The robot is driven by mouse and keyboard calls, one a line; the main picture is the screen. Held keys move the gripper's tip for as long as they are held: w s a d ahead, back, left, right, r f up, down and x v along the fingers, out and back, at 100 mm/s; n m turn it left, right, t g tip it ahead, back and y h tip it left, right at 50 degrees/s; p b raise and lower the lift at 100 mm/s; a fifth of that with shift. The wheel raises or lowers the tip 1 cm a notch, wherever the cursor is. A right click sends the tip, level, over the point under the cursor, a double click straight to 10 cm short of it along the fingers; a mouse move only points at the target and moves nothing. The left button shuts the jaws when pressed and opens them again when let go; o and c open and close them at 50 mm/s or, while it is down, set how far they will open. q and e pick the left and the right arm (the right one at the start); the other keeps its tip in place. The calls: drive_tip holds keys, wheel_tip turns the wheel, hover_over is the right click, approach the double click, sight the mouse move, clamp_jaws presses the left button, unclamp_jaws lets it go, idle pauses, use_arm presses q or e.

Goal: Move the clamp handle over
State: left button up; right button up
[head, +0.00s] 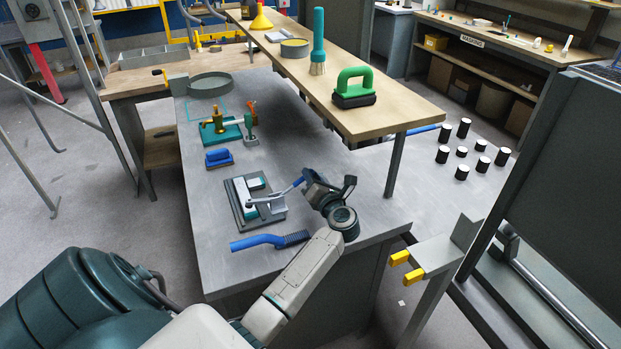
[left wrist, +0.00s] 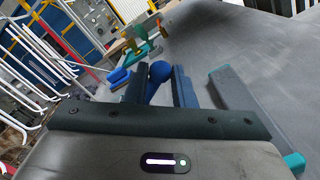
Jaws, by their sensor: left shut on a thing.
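The toggle clamp (head: 264,203) sits on a dark grey base plate (head: 238,211) on the bench, with a silver arm and a teal-edged block. Its blue clamp handle (head: 290,188) slants up to the right toward my left gripper (head: 307,183). In the left wrist view the handle's rounded blue end (left wrist: 160,72) lies between the two fingers of my left gripper (left wrist: 159,87), which is shut on it. The fingers hide part of the handle. My right gripper is not in view.
A blue-handled wire brush (head: 262,241) lies near the bench's front edge. A blue brush (head: 219,158) and a teal fixture (head: 222,130) stand farther back. A raised wooden shelf (head: 395,115) runs along the right. The grey bench (head: 325,130) is bare between.

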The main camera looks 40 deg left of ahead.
use_arm(q)
drive_tip(key=shift+w+d+f+b, duration=0.2)
drive_tip(key=shift+f+b, duration=0.1)
drive_tip(key=shift+f, duration=0.1)
drive_tip(key=shift+w+d+f+b, duration=0.1)
drive_tip(key=shift+w+f+b, duration=0.15)
drive_tip(key=shift+f, duration=0.15)
drive_tip(key=shift+a, duration=0.1)
drive_tip(key=shift+o, duration=0.2)
drive_tip(key=shift+w+f+b, duration=0.1)
drive_tip(key=shift+f+b, duration=0.4)
drive_tip(key=shift+f, duration=0.15)
drive_tip(key=o, duration=0.8)
drive_tip(key=shift+o, duration=0.2)
drive_tip(key=shift+r, duration=0.1)
